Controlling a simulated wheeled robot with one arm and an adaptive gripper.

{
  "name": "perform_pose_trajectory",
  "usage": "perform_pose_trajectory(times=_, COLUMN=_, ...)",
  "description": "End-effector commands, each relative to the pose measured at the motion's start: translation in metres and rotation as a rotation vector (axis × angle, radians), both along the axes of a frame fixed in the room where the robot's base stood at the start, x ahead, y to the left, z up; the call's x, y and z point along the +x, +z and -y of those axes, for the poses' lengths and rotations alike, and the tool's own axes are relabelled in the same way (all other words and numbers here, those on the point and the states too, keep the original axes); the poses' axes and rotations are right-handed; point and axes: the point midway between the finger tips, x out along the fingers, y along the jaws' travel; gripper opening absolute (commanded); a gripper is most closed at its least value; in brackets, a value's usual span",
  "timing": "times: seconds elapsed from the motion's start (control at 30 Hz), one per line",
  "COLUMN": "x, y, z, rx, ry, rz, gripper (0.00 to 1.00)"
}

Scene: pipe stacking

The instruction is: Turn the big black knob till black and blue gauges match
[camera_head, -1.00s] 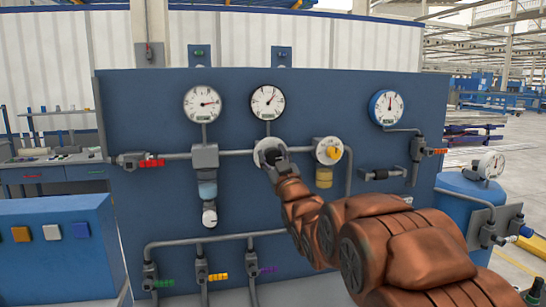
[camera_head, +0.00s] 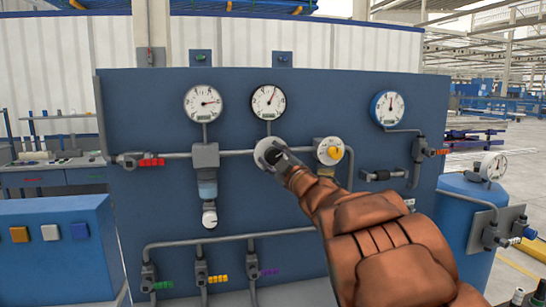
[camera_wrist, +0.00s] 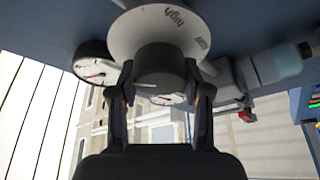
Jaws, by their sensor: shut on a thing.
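The big black knob (camera_wrist: 160,65) sits at the centre of a white round dial (camera_wrist: 160,30) marked "high". My gripper (camera_wrist: 160,78) is shut on the knob, one finger on each side. In the head view my gripper (camera_head: 278,158) covers most of the knob, in front of its white dial (camera_head: 262,147). The black-rimmed gauge (camera_head: 268,102) hangs above the dial; its needle points up and a little right. The blue-rimmed gauge (camera_head: 386,108) at the right has its needle pointing about straight up.
A white dial with a yellow knob (camera_head: 328,151) is close to the right of my gripper. Pipes run across the blue panel (camera_head: 150,110).

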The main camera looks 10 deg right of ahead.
Motion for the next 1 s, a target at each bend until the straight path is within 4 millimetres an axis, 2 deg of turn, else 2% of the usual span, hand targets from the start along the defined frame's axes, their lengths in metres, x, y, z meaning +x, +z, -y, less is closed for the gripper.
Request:
perform_pose_trajectory(times=0.4, x=0.0006, y=-0.0031, z=-0.0001, rx=-0.188, ry=-0.001, rz=-0.005, gripper=0.13)
perform_pose_trajectory(times=0.93, x=0.0005, y=-0.0035, z=-0.0011, rx=-0.210, ry=0.001, rz=-0.005, gripper=0.13)
perform_pose_trajectory(times=0.97, x=0.0005, y=-0.0037, z=-0.0011, rx=-0.210, ry=0.001, rz=-0.005, gripper=0.51)
perform_pose_trajectory(times=1.0, x=0.0005, y=-0.0036, z=-0.0010, rx=-0.210, ry=0.001, rz=-0.005, gripper=0.55)
